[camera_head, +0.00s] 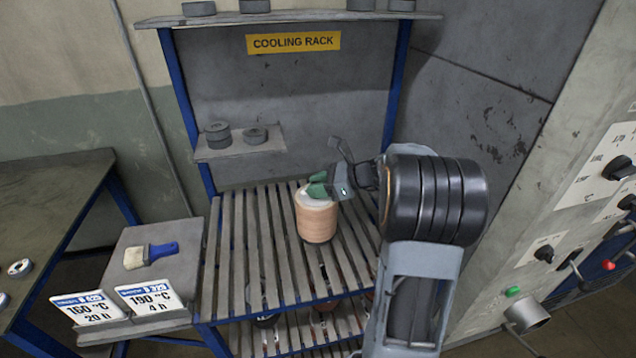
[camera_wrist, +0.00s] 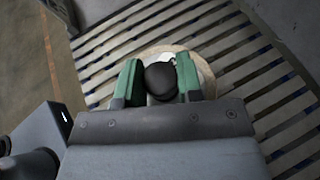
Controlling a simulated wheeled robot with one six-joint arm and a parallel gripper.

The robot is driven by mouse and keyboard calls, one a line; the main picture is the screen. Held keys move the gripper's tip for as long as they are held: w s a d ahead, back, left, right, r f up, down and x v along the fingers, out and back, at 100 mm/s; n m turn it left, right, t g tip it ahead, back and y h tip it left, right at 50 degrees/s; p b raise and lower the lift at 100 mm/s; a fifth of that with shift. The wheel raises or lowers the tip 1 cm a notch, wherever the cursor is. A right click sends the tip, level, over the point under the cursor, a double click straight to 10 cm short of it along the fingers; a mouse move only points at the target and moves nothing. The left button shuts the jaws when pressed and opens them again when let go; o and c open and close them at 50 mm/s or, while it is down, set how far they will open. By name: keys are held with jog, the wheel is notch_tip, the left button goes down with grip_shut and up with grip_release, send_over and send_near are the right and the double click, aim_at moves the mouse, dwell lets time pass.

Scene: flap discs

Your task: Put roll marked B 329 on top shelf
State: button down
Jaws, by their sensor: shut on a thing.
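A tan cylindrical roll (camera_head: 318,222) stands upright at the upper slatted shelf (camera_head: 243,262) of the cooling rack. I cannot tell whether its base touches the slats or is slightly above them. No marking is readable on it. My gripper (camera_head: 318,187) is at its top, with the arm reaching in from the right. In the wrist view, the green fingers of my gripper (camera_wrist: 157,82) are shut on a dark knob (camera_wrist: 161,81) at the roll's centre. The roll's pale rim (camera_wrist: 207,75) shows around the fingers, which hide part of its top.
Dark objects, partly hidden, are on the lower shelf (camera_head: 290,338). Grey discs (camera_head: 217,135) sit on a small ledge behind. Signs reading 190 °C (camera_head: 150,299) and 160 °C (camera_head: 88,307) stand front left, near a brush (camera_head: 150,254). A control panel (camera_head: 590,190) is right. Slats left of the roll are clear.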

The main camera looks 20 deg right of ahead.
jog(key=c, duration=0.8)
grip_release()
jog(key=shift+f, duration=0.1)
jog(key=b+v, duration=0.2)
jog(key=v, duration=0.9)
jog(key=s+a+f+n+g+h, duration=0.1)
jog(key=s+a+f+n+h, duration=0.1)
jog(key=a+n, duration=0.4)
jog(key=s+a+f+n+g+h, duration=0.1)
jog(key=s+a+n+h, duration=0.4)
jog(key=n, duration=0.5)
jog(key=s+a+f+n+g+h, duration=0.1)
jog(key=s+a+f+n+h, duration=0.2)
jog(key=s+a+n, duration=0.3)
jog(key=shift+s+a+f+n+h, duration=0.15)
jog(key=shift+s+n+h, duration=0.15)
jog(key=shift+n, duration=0.4)
jog(key=shift+s+a+f+n+h, duration=0.15)
jog(key=shift+s+n+h, duration=0.15)
jog(key=shift+n, duration=0.4)
jog(key=shift+r, duration=0.1)
